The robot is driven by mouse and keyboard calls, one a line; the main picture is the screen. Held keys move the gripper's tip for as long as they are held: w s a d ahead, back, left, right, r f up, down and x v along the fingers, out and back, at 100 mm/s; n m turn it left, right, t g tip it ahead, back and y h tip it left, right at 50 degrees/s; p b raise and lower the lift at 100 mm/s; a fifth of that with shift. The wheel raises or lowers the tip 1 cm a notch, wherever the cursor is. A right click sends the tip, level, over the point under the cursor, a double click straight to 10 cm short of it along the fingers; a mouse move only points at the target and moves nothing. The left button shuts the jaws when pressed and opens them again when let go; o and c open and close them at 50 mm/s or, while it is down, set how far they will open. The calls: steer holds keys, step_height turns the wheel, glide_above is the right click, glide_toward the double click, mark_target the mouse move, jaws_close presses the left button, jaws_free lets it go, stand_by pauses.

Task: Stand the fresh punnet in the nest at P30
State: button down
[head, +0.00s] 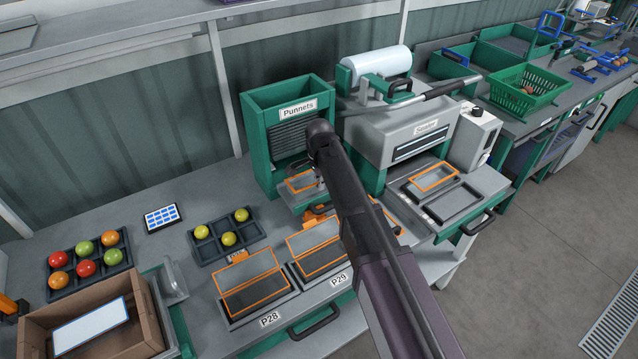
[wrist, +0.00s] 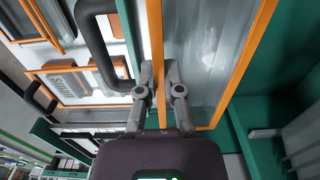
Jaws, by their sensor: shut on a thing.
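The fresh punnet (head: 302,183) is clear with an orange rim and sits at the mouth of the green punnet dispenser (head: 262,150). In the wrist view the clear punnet (wrist: 205,55) shows its orange rim, and my gripper (wrist: 160,75) is shut on one side of that rim. In the head view my gripper (head: 320,180) is mostly hidden behind my arm at the dispenser. Nests labelled P28 (head: 270,320) and P29 (head: 339,280) stand along the front of the bench. The P30 label and most of its nest are hidden behind my arm.
Orange-rimmed punnets stand at P28 (head: 250,283) and P29 (head: 318,247). The sealer (head: 405,132), with another orange-rimmed punnet (head: 434,178) in front, stands right of the dispenser. Tomato trays (head: 196,232) and a cardboard box (head: 140,318) are at left.

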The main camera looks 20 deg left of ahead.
steer(key=shift+r+p, duration=1.65)
steer(key=shift+r, duration=0.15)
steer(key=s+d, duration=0.2)
steer(key=s, duration=0.5)
steer(key=s+d+r+p, duration=0.1)
steer(key=s, duration=0.7)
steer(key=shift+s+d, duration=0.3)
steer(key=shift+d, duration=0.05)
steer(key=shift+s, duration=0.1)
